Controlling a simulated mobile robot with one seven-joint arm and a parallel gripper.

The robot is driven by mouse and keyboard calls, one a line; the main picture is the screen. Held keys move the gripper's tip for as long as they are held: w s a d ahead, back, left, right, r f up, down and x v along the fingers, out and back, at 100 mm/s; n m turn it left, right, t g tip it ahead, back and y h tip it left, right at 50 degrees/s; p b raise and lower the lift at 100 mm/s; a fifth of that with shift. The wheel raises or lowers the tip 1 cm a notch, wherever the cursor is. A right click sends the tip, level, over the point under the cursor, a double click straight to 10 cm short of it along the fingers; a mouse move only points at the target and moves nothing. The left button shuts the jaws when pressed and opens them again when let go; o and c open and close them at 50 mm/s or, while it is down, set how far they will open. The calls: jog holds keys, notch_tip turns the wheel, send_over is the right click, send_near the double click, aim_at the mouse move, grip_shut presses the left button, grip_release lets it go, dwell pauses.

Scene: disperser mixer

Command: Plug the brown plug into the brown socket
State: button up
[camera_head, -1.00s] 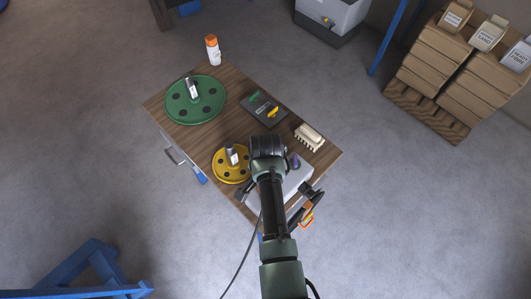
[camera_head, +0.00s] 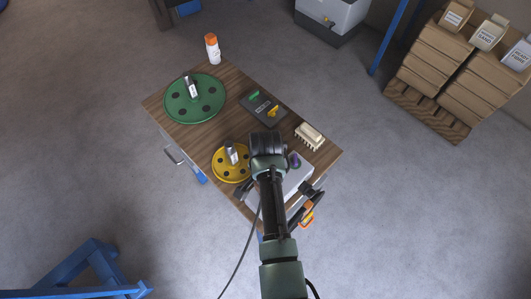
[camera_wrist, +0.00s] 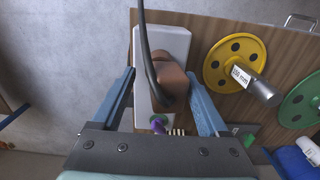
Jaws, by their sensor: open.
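The brown plug (camera_wrist: 170,85) stands on the long white socket strip (camera_wrist: 172,40), with a dark cable (camera_wrist: 146,45) running up from it. The plug covers whatever is beneath it, so I cannot see the brown socket or how deep the plug sits. My gripper (camera_wrist: 161,74) is open, with one blue finger on each side of the plug and visible gaps to it. In the head view my arm hides the plug. The white strip (camera_head: 293,182) shows there beside my arm.
A purple plug (camera_wrist: 158,127) is at a green socket on the strip. A yellow disc (camera_head: 231,163) is close left of my gripper.

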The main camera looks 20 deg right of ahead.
notch_tip(320, 180, up, 12)
jog(key=shift+f+b, duration=0.1)
jog(key=shift+b, duration=0.65)
